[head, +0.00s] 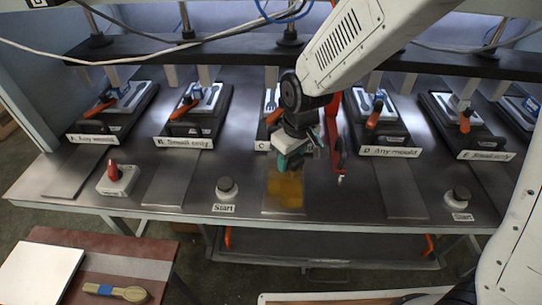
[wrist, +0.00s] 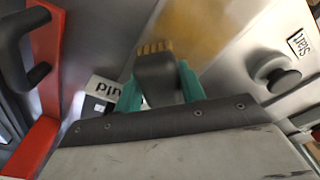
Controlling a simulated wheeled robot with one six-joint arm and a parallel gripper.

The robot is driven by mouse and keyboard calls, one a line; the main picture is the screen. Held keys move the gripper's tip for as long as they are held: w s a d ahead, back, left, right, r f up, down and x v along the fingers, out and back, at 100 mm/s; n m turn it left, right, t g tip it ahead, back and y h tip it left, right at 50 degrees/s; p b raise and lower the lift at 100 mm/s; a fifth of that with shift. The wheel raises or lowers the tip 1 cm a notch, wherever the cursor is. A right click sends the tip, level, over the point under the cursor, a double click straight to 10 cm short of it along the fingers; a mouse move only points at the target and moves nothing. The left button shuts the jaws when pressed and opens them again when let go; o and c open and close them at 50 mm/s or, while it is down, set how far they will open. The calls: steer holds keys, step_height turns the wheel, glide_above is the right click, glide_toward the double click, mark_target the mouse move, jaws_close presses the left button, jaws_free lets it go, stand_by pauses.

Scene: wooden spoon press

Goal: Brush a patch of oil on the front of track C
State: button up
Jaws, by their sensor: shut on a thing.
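My gripper (head: 292,160) is shut on a brush with a dark grey body. In the wrist view the brush (wrist: 157,75) sits between the teal fingers (wrist: 158,92), with its short tan bristles (wrist: 155,48) pointing away from the gripper. Track C (head: 283,208) is a metal strip running forward from the C station, whose label is partly hidden by my arm. An amber oil patch (head: 285,190) covers much of its front part. The oil (wrist: 195,25) also shows beyond the bristles in the wrist view. I cannot tell whether the bristles touch the track.
A red upright part (head: 337,125) stands close right of my gripper. It fills the left of the wrist view (wrist: 48,90). Start buttons (head: 227,188) (head: 458,196) stand on both sides. Stations B (head: 185,142) and D (head: 390,152) flank C. A wooden tool (head: 115,291) lies on a side table.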

mark_target(303, 158)
steer(key=d, duration=0.2)
steer(key=shift+s+d, duration=0.1)
steer(key=shift+d, duration=0.2)
steer(key=shift+d+r, duration=0.1)
steer(key=shift+d, duration=0.1)
steer(key=shift+r, duration=4.15)
steer(key=shift+a, duration=0.1)
